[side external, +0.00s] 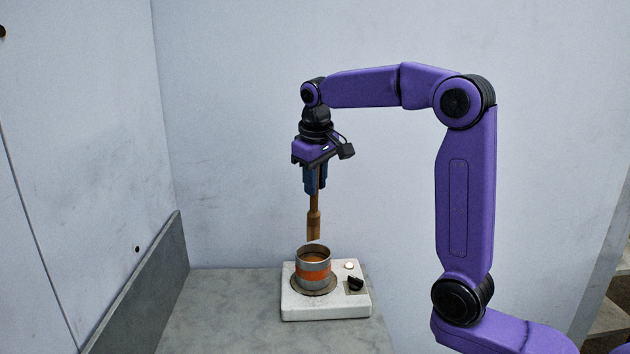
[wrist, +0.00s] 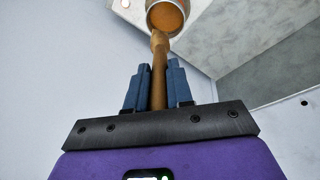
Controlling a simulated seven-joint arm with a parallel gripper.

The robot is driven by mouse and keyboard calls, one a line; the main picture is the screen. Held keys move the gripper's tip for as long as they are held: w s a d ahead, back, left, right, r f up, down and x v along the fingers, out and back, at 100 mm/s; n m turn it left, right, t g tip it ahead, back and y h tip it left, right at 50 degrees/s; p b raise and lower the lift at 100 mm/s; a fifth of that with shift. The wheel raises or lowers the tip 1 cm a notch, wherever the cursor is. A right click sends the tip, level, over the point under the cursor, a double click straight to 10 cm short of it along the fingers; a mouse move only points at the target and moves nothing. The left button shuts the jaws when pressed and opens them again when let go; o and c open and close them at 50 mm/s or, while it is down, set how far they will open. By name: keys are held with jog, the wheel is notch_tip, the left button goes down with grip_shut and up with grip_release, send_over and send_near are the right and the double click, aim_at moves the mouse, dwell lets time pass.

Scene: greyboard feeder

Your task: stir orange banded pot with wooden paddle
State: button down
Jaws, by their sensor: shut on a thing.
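The orange banded pot (side external: 313,270) is a small grey metal pot with an orange band, upright on the round plate of a white hotplate (side external: 325,307). Orange-brown contents show inside the pot in the wrist view (wrist: 166,17). My gripper (side external: 315,190) is above the pot, pointing down, and its blue fingers are shut on the wooden paddle (side external: 314,222). The paddle hangs about upright, with its lower end just above the pot's rim in the side view. In the wrist view the paddle (wrist: 159,62) runs between the fingers toward the pot; its far tip is hard to make out.
The hotplate has a black knob (side external: 355,284) and a pale round button to the right of the pot. The grey bench (side external: 225,312) is bare around it. A low grey upstand (side external: 140,285) edges the bench's left side, and a pale wall stands behind.

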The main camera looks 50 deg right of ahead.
dwell(0.3)
jog(key=shift+r, duration=2)
